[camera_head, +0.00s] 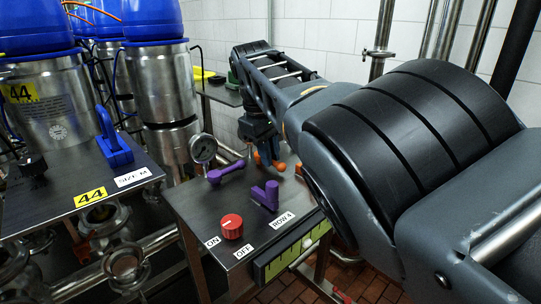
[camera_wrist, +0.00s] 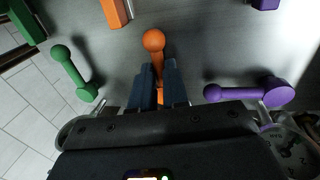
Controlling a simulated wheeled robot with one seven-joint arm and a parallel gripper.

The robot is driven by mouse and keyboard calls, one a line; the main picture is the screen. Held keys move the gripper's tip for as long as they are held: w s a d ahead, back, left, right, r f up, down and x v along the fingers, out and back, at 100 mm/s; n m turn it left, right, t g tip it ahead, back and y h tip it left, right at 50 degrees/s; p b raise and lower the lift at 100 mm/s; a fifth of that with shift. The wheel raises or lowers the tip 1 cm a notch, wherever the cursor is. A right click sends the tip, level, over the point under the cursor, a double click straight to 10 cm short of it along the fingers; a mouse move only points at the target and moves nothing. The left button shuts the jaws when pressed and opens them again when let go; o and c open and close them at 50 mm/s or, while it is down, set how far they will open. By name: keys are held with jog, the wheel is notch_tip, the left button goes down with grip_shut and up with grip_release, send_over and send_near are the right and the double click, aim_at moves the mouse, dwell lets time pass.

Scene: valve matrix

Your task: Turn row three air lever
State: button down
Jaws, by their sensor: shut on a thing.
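An orange lever with a ball end (camera_wrist: 153,41) lies between the two dark blue fingers of my gripper (camera_wrist: 158,80) in the wrist view. The fingers are shut on its arm, and the ball sticks out beyond their tips. The lever's other end is mostly hidden by the fingers and gripper body. In the head view my gripper (camera_head: 260,140) reaches down to the far part of the dark panel, with orange parts (camera_head: 278,166) showing beside it. My arm hides much of that area. The row labels of the orange lever are not visible.
A purple lever (camera_wrist: 245,92) and a green lever (camera_wrist: 75,72) flank the orange one. An orange block (camera_wrist: 115,12) stands nearby. The panel (camera_head: 180,198) also bears a red knob (camera_head: 231,226), a purple block handle (camera_head: 265,195) and a gauge (camera_head: 203,149). Steel tanks (camera_head: 160,85) stand at left.

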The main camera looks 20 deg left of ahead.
dwell(0.3)
jog(key=c, duration=1.4)
grip_release()
jog(key=shift+r, duration=0.1)
notch_tip(320, 180, up, 8)
jog(key=s, duration=0.1)
jog(key=shift+s+a+f+b, duration=0.2)
jog(key=shift+a+f+b, duration=0.1)
jog(key=shift+a, duration=0.15)
